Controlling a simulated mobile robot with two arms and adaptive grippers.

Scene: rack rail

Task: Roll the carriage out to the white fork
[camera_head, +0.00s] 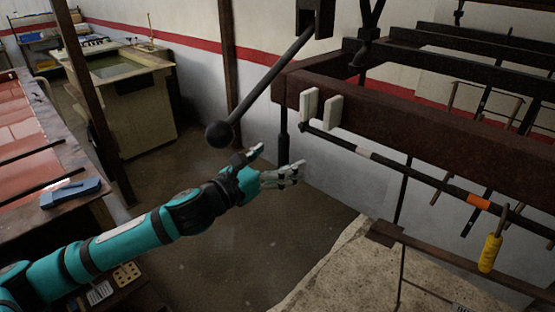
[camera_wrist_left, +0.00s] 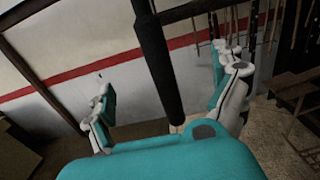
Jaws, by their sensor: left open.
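The white fork, two upright pale plates (camera_head: 321,108), stands at the near left end of a dark red beam (camera_head: 430,138). A dark vertical handle (camera_head: 283,148) hangs below that end. I cannot tell whether it belongs to the carriage; no carriage body shows clearly. My left gripper (camera_head: 279,162) is open at the handle's lower part. In the left wrist view the dark handle (camera_wrist_left: 157,65) runs down between the two spread fingers of the left gripper (camera_wrist_left: 172,90), with gaps on both sides. My right gripper is not in view.
A ball-ended lever (camera_head: 219,134) slants down above my left wrist. A dark rod (camera_head: 420,178) with white and orange bands runs below the beam, and a yellow grip (camera_head: 490,253) hangs near its right part. A pale slab (camera_head: 335,275) lies below. Floor is clear at centre-left.

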